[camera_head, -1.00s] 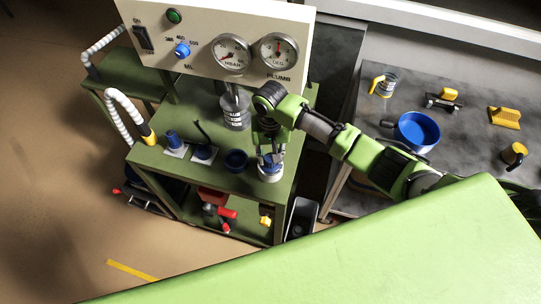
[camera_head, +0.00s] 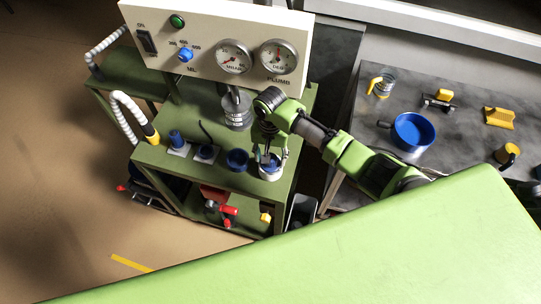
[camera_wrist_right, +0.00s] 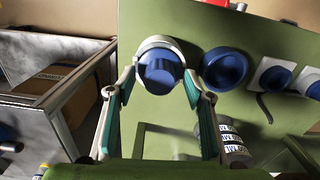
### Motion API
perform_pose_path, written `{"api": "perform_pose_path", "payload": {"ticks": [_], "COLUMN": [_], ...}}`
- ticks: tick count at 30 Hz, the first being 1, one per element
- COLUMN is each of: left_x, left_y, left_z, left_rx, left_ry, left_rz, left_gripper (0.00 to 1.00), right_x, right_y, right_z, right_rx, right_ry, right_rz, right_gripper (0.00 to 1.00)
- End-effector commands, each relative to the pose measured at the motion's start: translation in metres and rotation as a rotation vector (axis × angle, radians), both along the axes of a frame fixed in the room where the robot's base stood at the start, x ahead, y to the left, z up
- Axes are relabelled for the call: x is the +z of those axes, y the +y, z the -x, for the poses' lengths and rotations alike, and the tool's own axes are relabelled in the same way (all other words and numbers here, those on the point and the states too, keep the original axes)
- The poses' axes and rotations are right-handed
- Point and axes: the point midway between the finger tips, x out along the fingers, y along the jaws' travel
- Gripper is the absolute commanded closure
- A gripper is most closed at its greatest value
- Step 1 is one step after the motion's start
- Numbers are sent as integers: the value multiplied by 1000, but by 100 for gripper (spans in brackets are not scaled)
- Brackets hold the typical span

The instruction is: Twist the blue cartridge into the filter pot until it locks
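The blue cartridge (camera_wrist_right: 160,72) sits in the mouth of the white filter pot (camera_wrist_right: 142,48) in the right wrist view. In the head view the white pot (camera_head: 271,176) stands at the front right corner of the green cart, with the blue cartridge (camera_head: 269,163) at its top. My right gripper (camera_wrist_right: 159,76) is over the pot, its teal-padded fingers apart on either side of the cartridge, with small gaps showing. It also shows in the head view (camera_head: 271,156). Whether the cartridge is locked cannot be told. My left gripper is out of view.
A dark blue cup (camera_head: 237,161) stands close left of the pot. Blue pieces on white plates (camera_head: 177,147) are farther left. A gauge panel (camera_head: 215,40) rises behind. The grey bench (camera_head: 455,125) at right holds a blue bowl (camera_head: 414,131) and yellow items.

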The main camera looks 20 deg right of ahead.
Motion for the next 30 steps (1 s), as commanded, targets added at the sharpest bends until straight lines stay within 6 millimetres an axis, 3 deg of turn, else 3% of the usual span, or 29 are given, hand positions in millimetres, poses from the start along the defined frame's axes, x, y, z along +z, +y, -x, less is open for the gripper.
{"api": "perform_pose_path", "payload": {"ticks": [8,21,30], "left_x": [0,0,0], "left_y": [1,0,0], "left_z": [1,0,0], "left_rx": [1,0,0], "left_ry": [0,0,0], "left_rz": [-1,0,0], "left_gripper": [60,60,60], "right_x": [12,99,120], "right_y": [0,0,0], "right_z": [-1,-1,0], "right_rx": [2,1,0], "right_ry": [-3,-3,0], "right_rz": [-1,-1,0], "right_gripper": [52,52,52]}}
